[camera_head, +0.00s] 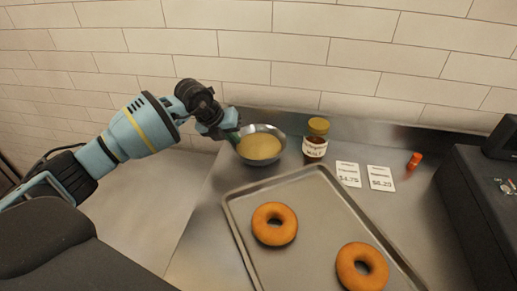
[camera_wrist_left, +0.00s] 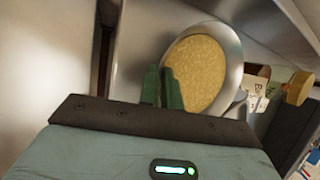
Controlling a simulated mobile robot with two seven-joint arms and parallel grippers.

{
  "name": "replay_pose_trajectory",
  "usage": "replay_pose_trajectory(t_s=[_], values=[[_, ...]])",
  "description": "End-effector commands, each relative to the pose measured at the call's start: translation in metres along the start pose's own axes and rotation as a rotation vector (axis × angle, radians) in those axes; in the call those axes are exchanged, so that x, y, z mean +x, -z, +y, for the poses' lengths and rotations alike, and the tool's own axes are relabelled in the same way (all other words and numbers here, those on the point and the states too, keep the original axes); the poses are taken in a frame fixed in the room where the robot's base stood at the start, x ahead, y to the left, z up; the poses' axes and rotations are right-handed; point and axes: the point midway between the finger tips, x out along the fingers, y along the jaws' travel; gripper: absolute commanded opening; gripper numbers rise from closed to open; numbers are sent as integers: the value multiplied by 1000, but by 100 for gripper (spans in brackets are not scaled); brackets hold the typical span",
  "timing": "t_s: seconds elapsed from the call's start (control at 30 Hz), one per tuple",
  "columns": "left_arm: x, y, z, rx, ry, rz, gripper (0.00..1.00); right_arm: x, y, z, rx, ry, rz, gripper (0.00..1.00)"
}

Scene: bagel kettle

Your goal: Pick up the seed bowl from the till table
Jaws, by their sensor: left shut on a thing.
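The seed bowl (camera_head: 262,146) is a shiny metal bowl filled with pale yellow seeds, at the back left of the till table (camera_head: 207,213) in the head view. My left gripper (camera_head: 234,136) is at the bowl's left rim, shut on it. In the left wrist view, the green fingers (camera_wrist_left: 163,88) overlap the near rim of the bowl (camera_wrist_left: 232,62), with the seeds facing the camera. Whether the bowl's base touches the table is hard to tell. My right gripper does not show.
A metal tray (camera_head: 234,216) with two bagels (camera_head: 274,224) lies in front of the bowl. A jar with a yellow lid (camera_head: 316,140) stands close to its right. Two price cards (camera_head: 349,174), an orange-red item (camera_head: 414,161) and a dark till (camera_head: 478,205) are further right. A tiled wall (camera_head: 300,60) is behind.

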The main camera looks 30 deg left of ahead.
Motion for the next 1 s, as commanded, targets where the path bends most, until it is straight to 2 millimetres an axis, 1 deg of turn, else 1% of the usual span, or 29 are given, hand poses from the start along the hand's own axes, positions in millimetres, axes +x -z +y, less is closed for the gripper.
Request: replay_pose_trajectory(t_s=[0.37, 1.0], values=[[-1, 0, -1, -1, 3, -1, 0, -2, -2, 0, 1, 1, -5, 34], [-1, -1, -2, -1, 4, -3, 0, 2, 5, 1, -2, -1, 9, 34]])
